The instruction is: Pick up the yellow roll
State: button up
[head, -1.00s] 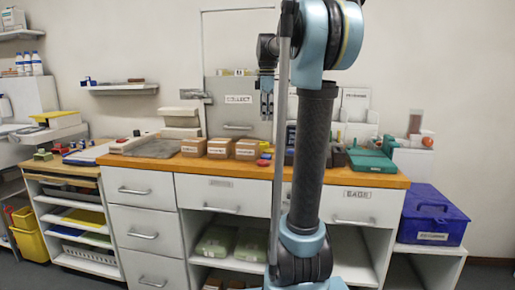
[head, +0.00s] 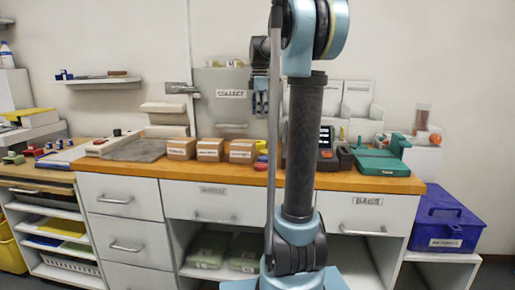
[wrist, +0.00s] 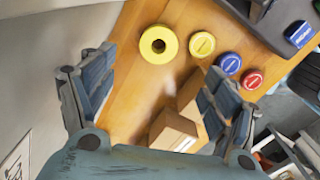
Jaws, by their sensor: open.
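The yellow roll (wrist: 158,44) is a thick ring with a dark centre hole, lying flat on the wooden counter in the wrist view. My gripper (wrist: 155,80) is open and empty, its two padded fingers spread left and right above the counter. The roll shows beyond and between the fingertips, not touched. In the head view my gripper (head: 260,103) hangs above the counter in front of the grey back panel; I cannot pick out the roll for certain there.
A flat yellow disc (wrist: 202,44), a blue disc (wrist: 229,63) and a red disc (wrist: 252,79) lie right of the roll. Cardboard boxes (wrist: 174,132) stand near the right finger. A dark device (head: 326,140) and a green tool (head: 380,160) stand farther right on the counter.

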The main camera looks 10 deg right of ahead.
aim_at(258, 145)
jog(key=f, duration=1.2)
jog(key=shift+w+a+f, duration=0.1)
jog(key=shift+a+f, duration=0.2)
jog(key=shift+a, duration=0.05)
jog(key=shift+c, duration=0.2)
jog(key=c, duration=1.1)
